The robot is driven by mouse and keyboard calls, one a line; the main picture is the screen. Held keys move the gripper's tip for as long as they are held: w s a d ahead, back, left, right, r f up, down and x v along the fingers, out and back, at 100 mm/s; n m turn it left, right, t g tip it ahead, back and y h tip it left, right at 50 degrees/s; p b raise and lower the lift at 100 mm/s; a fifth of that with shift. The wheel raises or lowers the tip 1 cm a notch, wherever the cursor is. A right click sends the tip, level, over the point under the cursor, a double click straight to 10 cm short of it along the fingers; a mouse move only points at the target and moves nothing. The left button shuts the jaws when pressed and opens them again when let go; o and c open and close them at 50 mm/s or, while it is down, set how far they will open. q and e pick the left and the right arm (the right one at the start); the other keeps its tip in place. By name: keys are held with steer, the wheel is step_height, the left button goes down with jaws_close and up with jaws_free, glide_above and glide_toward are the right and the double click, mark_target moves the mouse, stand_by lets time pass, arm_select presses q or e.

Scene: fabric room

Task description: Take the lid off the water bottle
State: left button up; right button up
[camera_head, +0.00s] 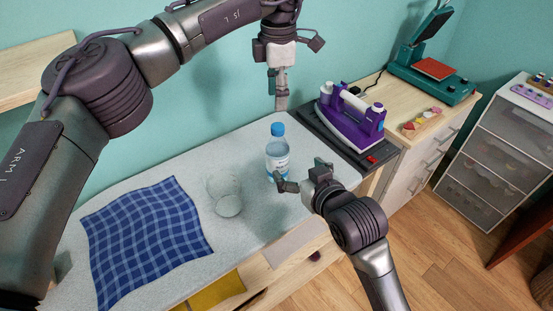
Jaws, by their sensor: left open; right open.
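The water bottle (277,160) stands upright on the pale padded table. It is clear with a white label, and its blue lid (278,129) is on top. My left gripper (281,104) hangs above the bottle, pointing down, open and a little above the lid. My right gripper (288,178) is at the lower part of the bottle on its right side, open. One finger overlaps the bottle's lower front, and I cannot tell whether it touches.
A glass (228,200) stands left of the bottle. A blue checked cloth (145,238) lies farther left. A purple iron (350,118) sits on a dark tray at the right.

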mark_target(282, 155)
steer(key=x, duration=1.3)
steer(key=shift+s, duration=0.1)
jaws_close()
